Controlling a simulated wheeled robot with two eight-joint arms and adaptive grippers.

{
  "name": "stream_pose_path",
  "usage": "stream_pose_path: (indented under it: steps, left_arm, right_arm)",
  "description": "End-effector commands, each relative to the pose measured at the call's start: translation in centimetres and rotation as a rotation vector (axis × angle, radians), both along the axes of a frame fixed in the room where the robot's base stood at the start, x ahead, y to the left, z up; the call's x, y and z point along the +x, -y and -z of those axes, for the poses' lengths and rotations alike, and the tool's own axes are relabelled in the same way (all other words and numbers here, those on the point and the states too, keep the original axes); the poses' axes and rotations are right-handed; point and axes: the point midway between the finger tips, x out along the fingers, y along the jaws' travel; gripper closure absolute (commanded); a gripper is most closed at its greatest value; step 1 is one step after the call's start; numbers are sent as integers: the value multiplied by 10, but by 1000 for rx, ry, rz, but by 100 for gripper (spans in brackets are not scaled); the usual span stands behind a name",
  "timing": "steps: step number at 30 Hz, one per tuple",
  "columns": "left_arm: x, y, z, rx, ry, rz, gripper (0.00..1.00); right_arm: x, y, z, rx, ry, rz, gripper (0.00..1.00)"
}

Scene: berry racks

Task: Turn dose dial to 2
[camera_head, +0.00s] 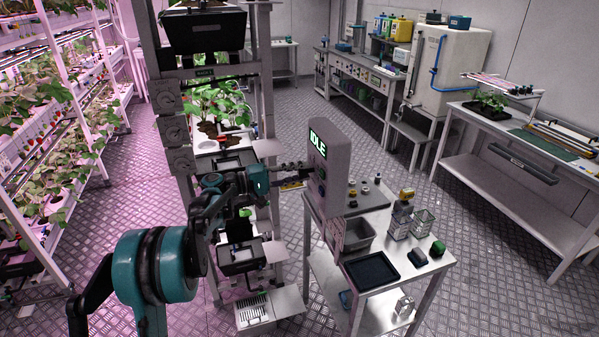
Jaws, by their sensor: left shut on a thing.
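A grey control unit (336,165) stands upright on the left end of a small white table, with a green lit display (318,143) that reads IDLE. My left arm comes in from the bottom left, and its left gripper (304,172) reaches the left-facing front of the unit below the display. The gripper is shut at the panel, on what appears to be the dose dial. The dial itself and its number marks are hidden or too small to read. My right gripper is not in view.
The white table holds a grey bin (357,236), a black tray (371,271), a bottle (402,215) and small coloured blocks. A tall plant rack (176,130) stands close to my left arm. Open metal floor lies right of the table.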

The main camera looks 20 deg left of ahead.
Motion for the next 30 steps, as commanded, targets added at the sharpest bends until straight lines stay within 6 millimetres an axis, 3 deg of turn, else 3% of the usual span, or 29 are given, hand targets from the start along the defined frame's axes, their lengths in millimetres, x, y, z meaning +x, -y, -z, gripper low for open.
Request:
stream_pose_path:
  steps: [10, 27, 28, 30]
  left_arm:
    - [0, 0, 1, 85, 121, 1, 100]
    - [-1, 1, 1, 100, 145, 2, 100]
    - [-1, 1, 1, 100, 145, 2, 67]
    - [0, 1, 1, 100, 145, 2, 53]
  right_arm:
    - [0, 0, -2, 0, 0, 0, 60]
    - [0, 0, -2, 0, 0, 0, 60]
    - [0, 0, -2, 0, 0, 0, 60]
    - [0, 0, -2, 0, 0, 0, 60]
